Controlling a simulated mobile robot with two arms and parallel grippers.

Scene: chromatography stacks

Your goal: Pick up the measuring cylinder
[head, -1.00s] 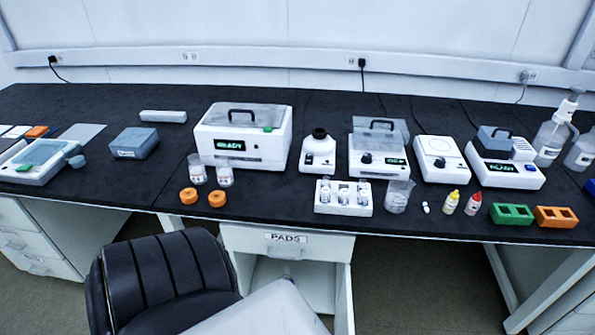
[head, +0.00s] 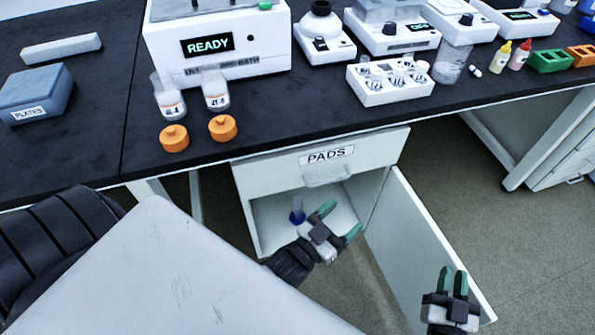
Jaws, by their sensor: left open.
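What looks like the measuring cylinder, a small clear tube with a blue base (head: 297,216), stands inside the open cabinet under the PADS drawer. It is small and partly faint against the white interior. My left gripper (head: 340,220) is open and empty, just right of the cylinder in the picture and apart from it, in front of the cabinet opening. My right gripper (head: 454,275) is at lower right by the open cabinet door. Its fingers look close together with nothing seen between them, and I cannot tell if they are fully shut.
The open cabinet door (head: 425,250) stands out to the right of my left gripper. The PADS drawer (head: 310,160) is above the opening. The black bench (head: 90,120) carries a READY bath (head: 225,60), orange caps, bottles and a vial rack (head: 390,90).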

